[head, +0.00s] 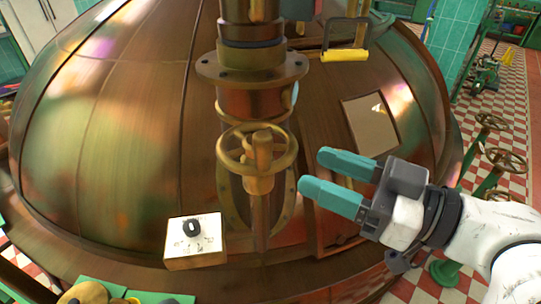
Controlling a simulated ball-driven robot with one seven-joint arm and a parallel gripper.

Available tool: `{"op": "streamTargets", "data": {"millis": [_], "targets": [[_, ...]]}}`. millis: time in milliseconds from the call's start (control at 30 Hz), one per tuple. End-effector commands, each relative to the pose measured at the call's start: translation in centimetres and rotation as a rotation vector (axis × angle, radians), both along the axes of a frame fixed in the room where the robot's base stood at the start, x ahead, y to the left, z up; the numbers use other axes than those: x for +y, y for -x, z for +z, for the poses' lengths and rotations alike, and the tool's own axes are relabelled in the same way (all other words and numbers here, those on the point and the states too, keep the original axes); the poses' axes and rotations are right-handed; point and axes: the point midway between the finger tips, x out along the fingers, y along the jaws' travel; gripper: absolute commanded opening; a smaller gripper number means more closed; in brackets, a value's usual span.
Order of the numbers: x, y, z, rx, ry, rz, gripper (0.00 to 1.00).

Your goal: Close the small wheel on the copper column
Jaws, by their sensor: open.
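The small wheel (236,147) is a brass-coloured spoked ring with a hub and stem at its middle. It sits at the lower front of the copper column (252,100), which rises against the big copper kettle. My gripper (310,172) reaches in from the right, with two teal fingers apart and nothing between them. The fingertips point left, just right of the wheel, with a gap in the picture. I cannot tell how far apart they are in depth.
The kettle dome (110,130) fills the left and middle. A yellow-handled hatch bar (345,55) is above. Other handwheels (490,122) stand at the right on the checkered floor.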

Motion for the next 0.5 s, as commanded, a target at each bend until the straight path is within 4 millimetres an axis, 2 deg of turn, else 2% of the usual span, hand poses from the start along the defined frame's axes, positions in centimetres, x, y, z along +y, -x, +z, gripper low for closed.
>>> {"op": "streamTargets", "data": {"millis": [233,300,500], "targets": [[2.1,-1.0,-0.7,-0.003,0.001,0.002,0.53],[3.5,-1.7,0.1,0.005,0.001,0.004,0.53],[6.7,-3.4,0.0,0.005,0.002,0.001,0.53]]}}
